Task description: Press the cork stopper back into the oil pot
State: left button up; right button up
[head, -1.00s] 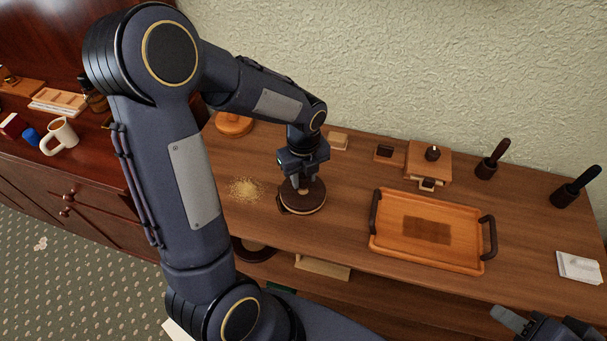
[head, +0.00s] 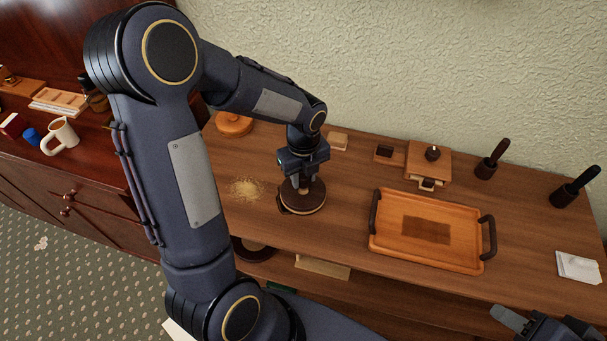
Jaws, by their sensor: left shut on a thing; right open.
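My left gripper (head: 303,183) points down over a low, round, dark-topped vessel with a paler rim (head: 315,203), on the wooden counter; this looks like the oil pot. The gripper is shut on a small piece at the vessel's middle, which fits the cork stopper, but the fingers mostly hide it. I cannot tell how deep the stopper sits or whether it touches the opening. My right gripper (head: 530,324) is open and partly in view at the bottom right, away from the pot.
A wooden tray (head: 384,245) with dark handles lies to the right. Behind it are a small wooden box (head: 421,160) and two dark holders with handles (head: 484,170) (head: 562,196). Pale crumbs (head: 246,188) lie left of the pot.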

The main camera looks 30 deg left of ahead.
aim_at(303, 175)
pick_arm(q)
jog(key=shift+f+b, duration=0.85)
jog(key=shift+f, duration=0.35)
dwell(0.3)
jog(key=o, duration=1.1)
jog(key=shift+r, duration=0.15)
notch_tip(303, 175, up, 8)
jog(key=shift+f, duration=0.2)
